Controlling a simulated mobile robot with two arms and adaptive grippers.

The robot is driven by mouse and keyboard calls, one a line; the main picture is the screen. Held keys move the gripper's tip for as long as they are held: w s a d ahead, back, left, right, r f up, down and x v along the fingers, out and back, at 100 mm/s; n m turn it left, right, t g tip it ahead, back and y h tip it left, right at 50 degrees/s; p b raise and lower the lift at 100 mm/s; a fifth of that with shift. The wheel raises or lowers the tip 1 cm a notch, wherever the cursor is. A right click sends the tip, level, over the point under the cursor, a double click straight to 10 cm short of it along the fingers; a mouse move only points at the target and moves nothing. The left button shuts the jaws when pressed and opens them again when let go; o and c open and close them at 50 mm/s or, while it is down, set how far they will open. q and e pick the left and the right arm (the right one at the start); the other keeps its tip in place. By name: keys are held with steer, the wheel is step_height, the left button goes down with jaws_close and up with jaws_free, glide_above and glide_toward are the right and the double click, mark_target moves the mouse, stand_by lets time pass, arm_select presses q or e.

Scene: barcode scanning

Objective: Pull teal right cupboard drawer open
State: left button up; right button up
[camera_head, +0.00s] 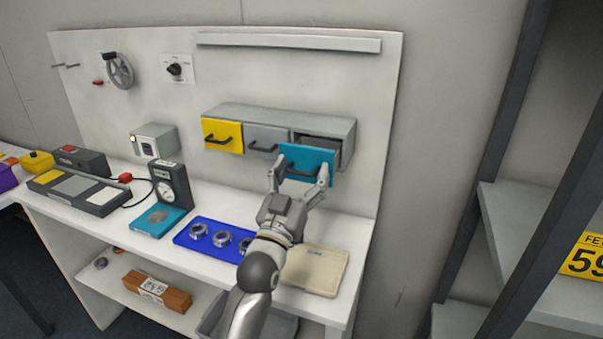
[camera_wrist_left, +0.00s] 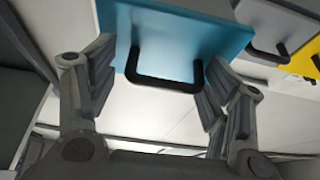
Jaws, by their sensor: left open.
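The teal drawer (camera_head: 309,162) is the right one in the grey cupboard (camera_head: 282,118) on the back panel. It stands pulled out, with its front away from the cupboard and its inside showing behind. Its black handle (camera_wrist_left: 167,84) shows in the wrist view between my fingers, near the fingertips. My left gripper (camera_head: 299,178) is open at the teal front, one finger on each side of the handle; it also shows in the wrist view (camera_wrist_left: 160,75). I cannot tell whether the fingers touch the teal front. My right gripper is not in view.
The yellow drawer (camera_head: 222,135) and grey drawer (camera_head: 266,140) are closed. Below are a blue tray (camera_head: 191,236) with metal rings, a beige tray (camera_head: 325,270) and a dial gauge (camera_head: 170,187). A grey shelf rack (camera_head: 520,215) stands at right.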

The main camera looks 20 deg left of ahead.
arm_select(q)
steer(key=v, duration=1.2)
steer(key=shift+f, duration=0.1)
